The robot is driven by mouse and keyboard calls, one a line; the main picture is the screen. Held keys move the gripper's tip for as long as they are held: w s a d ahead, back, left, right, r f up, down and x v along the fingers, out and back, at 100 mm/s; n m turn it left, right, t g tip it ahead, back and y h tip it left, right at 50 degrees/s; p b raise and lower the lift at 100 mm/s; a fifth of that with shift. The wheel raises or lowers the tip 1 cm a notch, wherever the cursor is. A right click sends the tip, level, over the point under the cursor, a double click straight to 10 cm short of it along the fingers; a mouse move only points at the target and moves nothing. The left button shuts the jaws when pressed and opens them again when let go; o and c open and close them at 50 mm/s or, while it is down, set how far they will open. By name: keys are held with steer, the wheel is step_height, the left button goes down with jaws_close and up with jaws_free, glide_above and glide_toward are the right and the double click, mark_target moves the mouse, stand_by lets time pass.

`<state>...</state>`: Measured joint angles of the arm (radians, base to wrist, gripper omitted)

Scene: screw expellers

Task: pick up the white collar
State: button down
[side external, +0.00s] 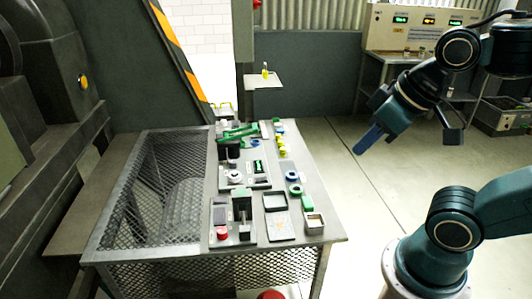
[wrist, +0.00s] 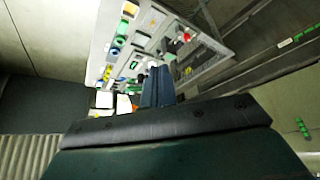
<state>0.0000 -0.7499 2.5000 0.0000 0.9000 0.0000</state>
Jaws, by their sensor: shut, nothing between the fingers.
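A small white round piece (side external: 235,177), which looks like the white collar, sits on a grey plate on the mesh-sided table, left of the middle of its top. In the wrist view I cannot pick it out for certain among the small parts. My gripper (side external: 366,142) is in the air to the right of the table, well apart from the white piece, and points down and left. Its blue fingers are together and empty. They also show in the wrist view (wrist: 157,84), hiding part of the table top.
The table (side external: 332,226) holds blue and green rings (side external: 294,190), a dark tray (side external: 275,201), a black-and-green upright block (side external: 242,213) and a red button (side external: 222,234). A green tool (side external: 238,132) lies at the back. The floor between table and arm is clear.

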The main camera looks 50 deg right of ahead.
steer(key=c, duration=0.8)
jaws_free()
steer(key=shift+o, duration=0.2)
steer(key=w+d+m+g+y, duration=0.1)
steer(key=w+d+m+g, duration=0.15)
steer(key=w+m, duration=1.55)
steer(key=w+d+f+m+y, duration=0.1)
steer(key=w+d+f+m, duration=0.3)
steer(key=w+f, duration=0.6)
steer(key=w+d+f+m+y, duration=0.1)
steer(key=w+d+f+m, duration=0.3)
steer(key=w+d+f, duration=0.3)
steer(key=w+f, duration=0.2)
steer(key=w, duration=0.2)
steer(key=shift+w+d+f, duration=0.15)
steer(key=shift+d+f, duration=0.1)
steer(key=shift+f, duration=0.1)
